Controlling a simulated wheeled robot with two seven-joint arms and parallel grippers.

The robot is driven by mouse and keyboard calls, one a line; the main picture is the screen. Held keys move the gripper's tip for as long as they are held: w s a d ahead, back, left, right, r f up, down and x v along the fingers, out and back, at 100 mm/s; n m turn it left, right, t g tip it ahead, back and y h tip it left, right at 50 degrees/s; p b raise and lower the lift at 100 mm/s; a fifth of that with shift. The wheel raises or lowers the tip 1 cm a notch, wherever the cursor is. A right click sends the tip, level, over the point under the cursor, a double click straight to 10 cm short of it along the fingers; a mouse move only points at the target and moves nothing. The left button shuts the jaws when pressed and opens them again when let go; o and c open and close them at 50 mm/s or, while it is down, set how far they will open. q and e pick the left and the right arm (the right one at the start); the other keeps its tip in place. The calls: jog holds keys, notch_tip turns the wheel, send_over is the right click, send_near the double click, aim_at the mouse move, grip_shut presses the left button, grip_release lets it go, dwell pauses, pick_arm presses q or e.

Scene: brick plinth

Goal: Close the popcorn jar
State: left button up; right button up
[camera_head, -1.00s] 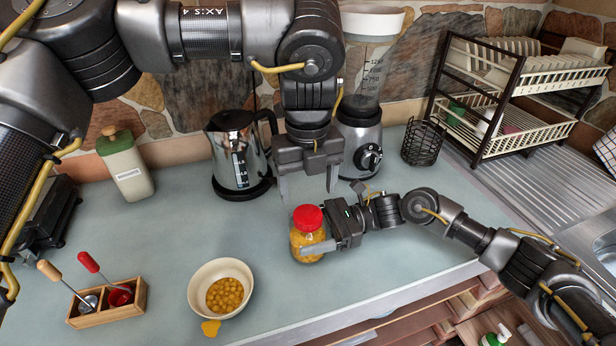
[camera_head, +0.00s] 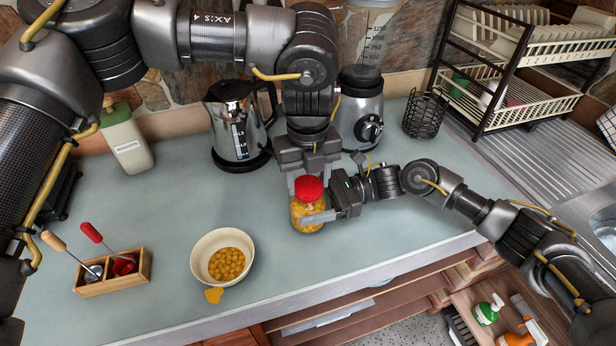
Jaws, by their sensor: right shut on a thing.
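The glass popcorn jar (camera_head: 304,209) stands on the counter, full of yellow kernels, with a red lid (camera_head: 308,188) sitting on its top. Whether the lid is screwed tight cannot be told. My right gripper (camera_head: 318,217) reaches in from the right and is shut on the jar's body. My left gripper (camera_head: 308,180) points straight down from above at the lid. Its fingers are apart and reach down around the lid; the lid partly hides them, and contact is unclear.
A cream bowl (camera_head: 205,240) of yellow kernels with a yellow scoop (camera_head: 214,295) stands to the left.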

pick_arm(q)
jog(key=c, duration=0.5)
pick_arm(e)
jog(key=shift+f, duration=0.1)
pick_arm(q)
jog(key=shift+c, duration=0.2)
jog(key=o, duration=1.2)
jog(key=shift+r, duration=0.1)
notch_tip(320, 180, up, 12)
jog(key=shift+f, duration=0.1)
pick_arm(e)
jog(key=o, duration=2)
jog(key=shift+c, duration=0.2)
